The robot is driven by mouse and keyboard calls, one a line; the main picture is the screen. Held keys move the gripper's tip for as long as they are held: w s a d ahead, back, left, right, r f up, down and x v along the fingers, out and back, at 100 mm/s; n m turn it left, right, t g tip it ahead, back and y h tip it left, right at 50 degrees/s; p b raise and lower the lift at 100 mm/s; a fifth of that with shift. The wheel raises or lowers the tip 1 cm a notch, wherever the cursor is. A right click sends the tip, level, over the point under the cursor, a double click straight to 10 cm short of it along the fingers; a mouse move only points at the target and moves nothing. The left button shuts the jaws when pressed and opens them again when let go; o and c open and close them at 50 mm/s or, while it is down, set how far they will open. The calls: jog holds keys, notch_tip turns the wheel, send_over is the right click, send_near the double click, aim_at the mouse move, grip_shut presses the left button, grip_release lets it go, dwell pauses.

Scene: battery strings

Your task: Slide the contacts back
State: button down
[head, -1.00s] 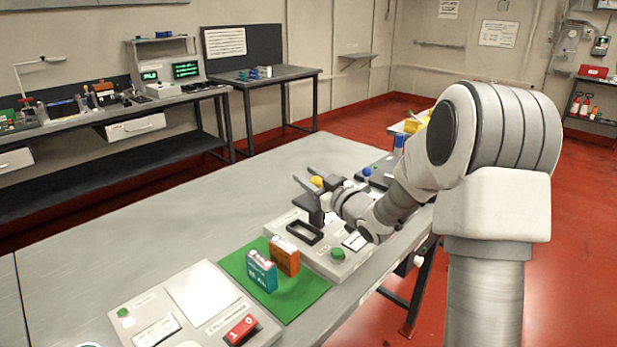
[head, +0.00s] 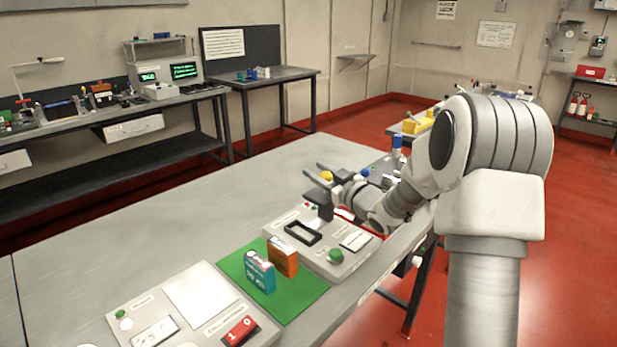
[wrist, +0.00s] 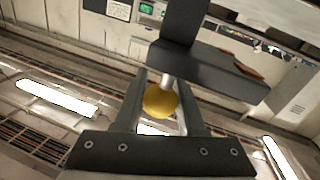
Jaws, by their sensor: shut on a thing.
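A yellow ball knob (wrist: 159,101) sits on a short pale rod that meets a dark block (wrist: 208,72) in the wrist view. My gripper (wrist: 162,98) has one finger on each side of the knob and is shut on it. In the head view my gripper (head: 315,172) is over the test unit (head: 345,263), at its far end, with the yellow knob (head: 326,176) at its fingers. The unit has a black rectangular frame (head: 303,224) and a green button (head: 336,256). My wrist hides part of the dark block there.
An orange battery (head: 283,258) and a teal one (head: 260,272) stand on a green mat (head: 294,305) nearer me. A panel with a red switch (head: 240,331) lies at the front. A blue knob (head: 364,172) and blue-topped cylinder (head: 397,152) are beyond my gripper. The table's left side (head: 150,235) is clear.

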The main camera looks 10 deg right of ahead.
jog(key=shift+w+d+r, duration=0.1)
jog(key=shift+w+d, duration=0.3)
jog(key=shift+d, duration=0.25)
jog(key=c, duration=0.5)
grip_release()
jog(key=shift+d, duration=0.1)
jog(key=p+v, duration=0.1)
jog(key=v, duration=1.6)
jog(key=shift+s, duration=0.2)
jog(key=shift+w, duration=0.1)
